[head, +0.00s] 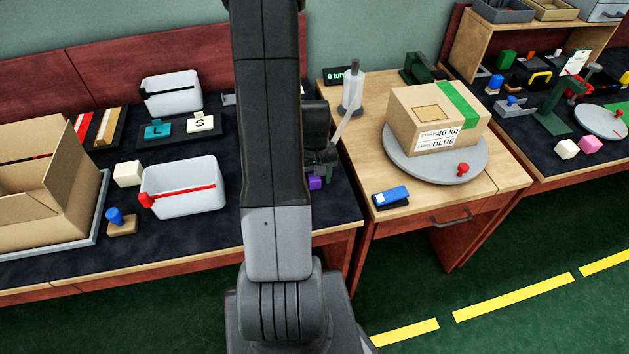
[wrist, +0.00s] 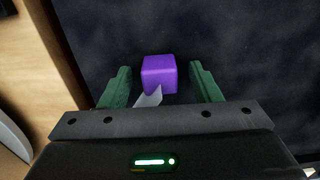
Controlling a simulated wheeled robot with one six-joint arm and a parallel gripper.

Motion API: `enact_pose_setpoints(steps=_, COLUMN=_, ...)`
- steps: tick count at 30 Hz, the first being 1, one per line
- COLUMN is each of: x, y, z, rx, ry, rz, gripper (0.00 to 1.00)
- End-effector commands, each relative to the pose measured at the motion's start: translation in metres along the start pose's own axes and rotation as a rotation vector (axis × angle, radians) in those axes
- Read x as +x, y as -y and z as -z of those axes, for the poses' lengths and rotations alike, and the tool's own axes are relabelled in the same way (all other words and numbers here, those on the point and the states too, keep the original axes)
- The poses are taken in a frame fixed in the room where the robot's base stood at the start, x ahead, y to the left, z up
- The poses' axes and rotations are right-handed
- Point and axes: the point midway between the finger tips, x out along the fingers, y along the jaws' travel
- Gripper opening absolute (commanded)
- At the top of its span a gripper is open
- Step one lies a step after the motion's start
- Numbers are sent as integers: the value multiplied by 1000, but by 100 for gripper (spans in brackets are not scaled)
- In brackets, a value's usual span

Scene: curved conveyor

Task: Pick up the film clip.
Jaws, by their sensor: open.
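A small purple block (wrist: 159,73), which appears to be the film clip, sits over the dark mat in the wrist view. A pale strip (wrist: 149,98) runs from its near side towards my gripper. My gripper (wrist: 161,69) is open, with its green fingers on either side of the block and a gap at each side. In the head view the purple block (head: 315,183) shows just right of my arm, near the bench's front edge. My arm hides part of the gripper there.
A roll of film (head: 352,90) stands on the wooden table to the right, its film hanging towards my gripper. A cardboard box (head: 410,125) sits on a round grey plate (head: 400,167). A blue stapler-like tool (head: 391,197) lies in front. A white bin (head: 187,190) is left of my arm.

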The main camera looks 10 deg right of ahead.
Motion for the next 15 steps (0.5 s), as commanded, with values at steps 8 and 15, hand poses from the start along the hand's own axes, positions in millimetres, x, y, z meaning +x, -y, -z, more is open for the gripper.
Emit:
enact_pose_setpoints(steps=8, x=0, y=0, z=0, rx=0, ry=0, rz=0, gripper=9)
enact_pose_setpoints(steps=15, x=-1, y=0, z=0, rx=0, ry=0, rz=0, gripper=9)
